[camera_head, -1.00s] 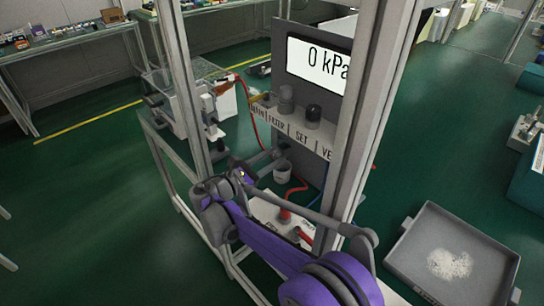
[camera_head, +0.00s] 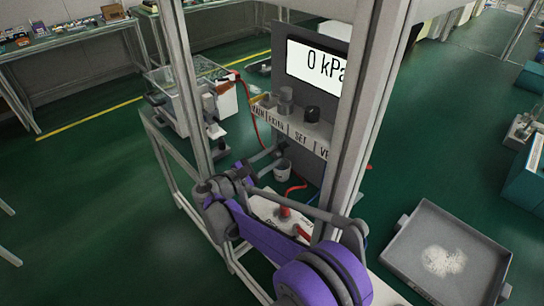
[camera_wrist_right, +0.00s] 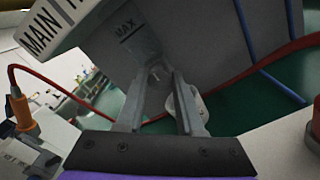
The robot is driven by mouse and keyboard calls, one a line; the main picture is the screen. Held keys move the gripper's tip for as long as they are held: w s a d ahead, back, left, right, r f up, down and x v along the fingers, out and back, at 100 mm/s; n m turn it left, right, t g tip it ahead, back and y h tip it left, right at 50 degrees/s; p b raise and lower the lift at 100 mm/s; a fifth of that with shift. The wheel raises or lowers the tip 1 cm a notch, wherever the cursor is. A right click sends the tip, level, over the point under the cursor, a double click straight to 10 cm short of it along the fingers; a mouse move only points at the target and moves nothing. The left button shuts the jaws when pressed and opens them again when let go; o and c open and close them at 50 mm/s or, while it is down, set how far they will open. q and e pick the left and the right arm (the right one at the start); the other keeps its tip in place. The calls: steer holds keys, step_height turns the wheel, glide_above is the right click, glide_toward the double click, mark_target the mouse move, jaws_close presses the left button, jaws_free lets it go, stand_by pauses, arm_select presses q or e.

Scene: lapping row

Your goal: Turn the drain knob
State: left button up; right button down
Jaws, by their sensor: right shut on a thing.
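The drain knob (camera_wrist_right: 156,74) is a small grey piece under the filter bowl (camera_wrist_right: 140,45), which carries a MAX mark in the right wrist view. My right gripper (camera_wrist_right: 160,80) has its fingers around the knob and is shut on it. In the head view my right gripper (camera_head: 268,157) reaches under the labelled shelf of the panel (camera_head: 305,135), and the knob is hidden there. My left gripper is in neither view.
Red and blue hoses run close by. Frame posts (camera_head: 365,110) stand near my arm. A grey tray (camera_head: 400,255) with white grains lies at right. A black knob (camera_head: 312,113) tops the shelf.

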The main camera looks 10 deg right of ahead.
steer(key=c, duration=0.5)
jaws_free()
steer(key=v, duration=1.1)
steer(key=shift+p, duration=0.3)
